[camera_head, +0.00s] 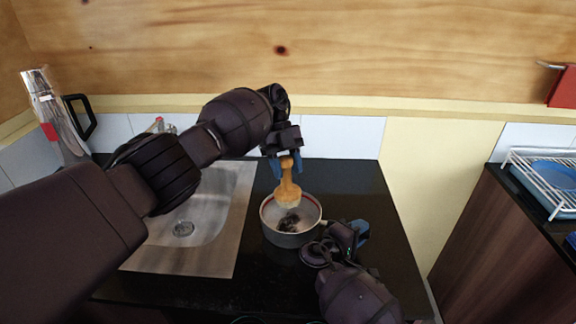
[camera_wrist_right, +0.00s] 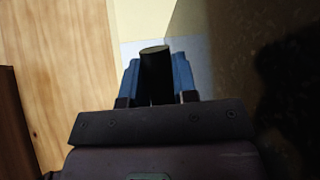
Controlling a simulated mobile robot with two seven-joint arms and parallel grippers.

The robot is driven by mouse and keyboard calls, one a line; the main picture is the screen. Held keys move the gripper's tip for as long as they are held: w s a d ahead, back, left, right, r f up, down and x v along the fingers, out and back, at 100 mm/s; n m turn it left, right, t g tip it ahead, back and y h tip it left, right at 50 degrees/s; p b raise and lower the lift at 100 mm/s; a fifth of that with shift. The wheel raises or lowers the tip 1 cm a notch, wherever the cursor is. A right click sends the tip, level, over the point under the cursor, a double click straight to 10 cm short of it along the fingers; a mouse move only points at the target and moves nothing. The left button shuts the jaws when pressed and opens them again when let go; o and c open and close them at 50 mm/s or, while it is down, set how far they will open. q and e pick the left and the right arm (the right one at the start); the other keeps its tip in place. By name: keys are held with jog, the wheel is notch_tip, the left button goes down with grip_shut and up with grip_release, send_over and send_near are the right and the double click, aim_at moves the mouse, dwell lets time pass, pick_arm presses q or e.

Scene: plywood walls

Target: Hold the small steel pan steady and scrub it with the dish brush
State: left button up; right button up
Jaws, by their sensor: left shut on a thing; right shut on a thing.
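The small steel pan (camera_head: 290,238) stands on the black counter to the right of the sink, with dark residue inside it. My left gripper (camera_head: 284,164) is above the pan and shut on the wooden dish brush (camera_head: 289,190). The brush points down, its bristle end over or in the pan; I cannot tell whether it touches the bottom. My right gripper (camera_head: 345,228) is at the pan's right side, shut on the pan's handle. In the right wrist view a dark handle end (camera_wrist_right: 155,72) sits between the blue fingers. My right arm hides part of the handle.
A steel sink (camera_head: 205,205) lies left of the pan. A kettle-like steel vessel with a black handle (camera_head: 52,120) stands at the far left. A white dish rack (camera_head: 545,170) with a blue item sits on a separate counter at the right. Black counter (camera_head: 350,180) behind the pan is clear.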

pick_arm(q)
jog(key=n+t+h, duration=0.1)
jog(key=n, duration=0.3)
jog(key=a+f+n+t+h, duration=0.1)
jog(key=n, duration=0.1)
jog(key=shift+w+a+f+t+h, duration=0.1)
jog(key=shift+w+t+h, duration=0.2)
jog(key=n+t, duration=0.1)
jog(key=n, duration=0.2)
jog(key=n+t, duration=0.2)
jog(key=n, duration=0.1)
jog(key=shift+f+h, duration=0.1)
jog(key=shift+h, duration=0.3)
